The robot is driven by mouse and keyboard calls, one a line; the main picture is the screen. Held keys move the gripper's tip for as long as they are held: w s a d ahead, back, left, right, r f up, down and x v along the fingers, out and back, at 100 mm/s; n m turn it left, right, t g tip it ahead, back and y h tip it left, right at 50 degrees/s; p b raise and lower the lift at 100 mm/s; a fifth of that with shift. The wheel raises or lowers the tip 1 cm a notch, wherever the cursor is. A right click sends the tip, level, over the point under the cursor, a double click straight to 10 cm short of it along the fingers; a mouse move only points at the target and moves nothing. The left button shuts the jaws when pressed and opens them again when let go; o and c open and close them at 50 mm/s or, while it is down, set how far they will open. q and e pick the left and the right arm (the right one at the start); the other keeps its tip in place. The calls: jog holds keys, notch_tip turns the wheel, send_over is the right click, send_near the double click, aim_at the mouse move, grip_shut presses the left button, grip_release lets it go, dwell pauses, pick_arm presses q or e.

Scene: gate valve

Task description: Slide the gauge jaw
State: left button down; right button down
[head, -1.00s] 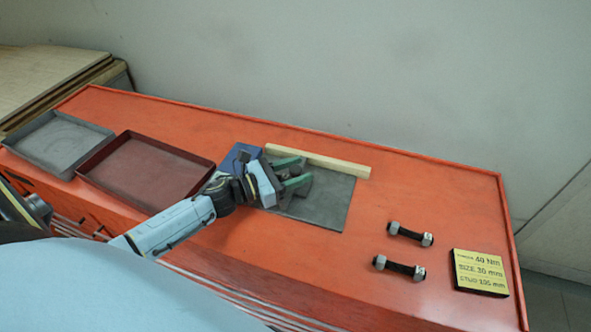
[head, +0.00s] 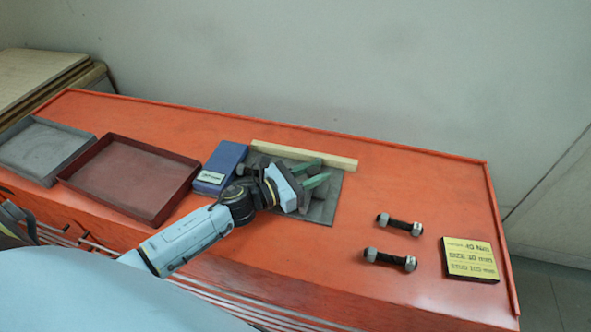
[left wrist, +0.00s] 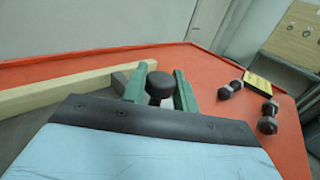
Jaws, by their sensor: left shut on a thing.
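My left gripper (head: 316,175) has green fingers and is over the dark grey mat (head: 328,210). In the left wrist view, its fingers (left wrist: 159,82) are on both sides of a dark round knob (left wrist: 160,90), and the gripper is shut on it. I take this knob to be part of the gauge's sliding jaw. Dark grey gauge parts (head: 258,163) show beside the gripper, near the pale wooden bar. The gripper hides most of the gauge, so its opening cannot be read. My right gripper is not in view.
A pale wooden bar (head: 305,154) lies along the mat's back edge. A blue box (head: 221,164) stands left of the gripper. Red (head: 165,149) and grey (head: 80,135) trays are farther left.

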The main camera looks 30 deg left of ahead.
pick_arm(q)
jog(key=shift+s+d, duration=0.1)
jog(key=shift+d, duration=0.15)
jog(key=c, duration=1.4)
grip_release()
jog(key=shift+c, duration=0.2)
jog(key=o, duration=0.3)
jog(key=shift+d, duration=0.15)
